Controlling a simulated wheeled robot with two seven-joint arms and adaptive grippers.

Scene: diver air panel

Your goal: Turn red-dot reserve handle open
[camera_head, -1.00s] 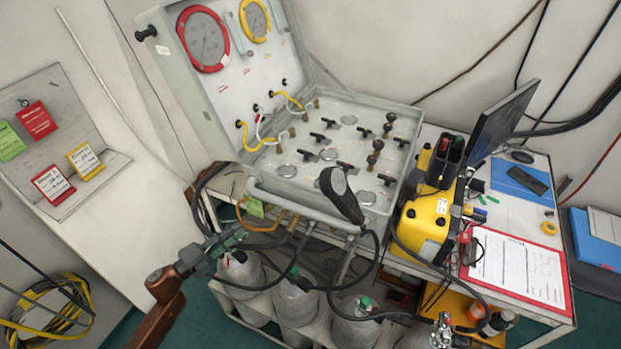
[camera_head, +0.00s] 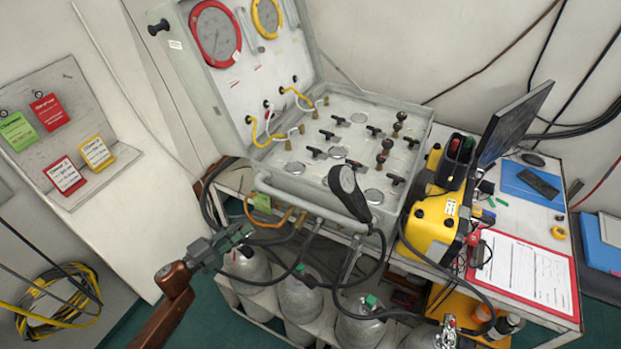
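The open grey air panel case (camera_head: 300,181) stands on the bench, its lid tilted up at the back left. Several small black T-shaped handles sit on its face, among them one at the back (camera_head: 340,120), one near the middle (camera_head: 314,152) and one at the front right (camera_head: 395,179). I cannot make out a red dot on any handle at this size. My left gripper (camera_head: 243,233) is in front of and below the case's front left corner, apart from the handles. Whether its fingers are open or shut is unclear. My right gripper is not in view.
Grey cylinders (camera_head: 298,299) stand beneath. A yellow unit (camera_head: 433,222), a monitor (camera_head: 512,122) and a red clipboard (camera_head: 525,270) are to the right. Tags (camera_head: 63,175) hang at left.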

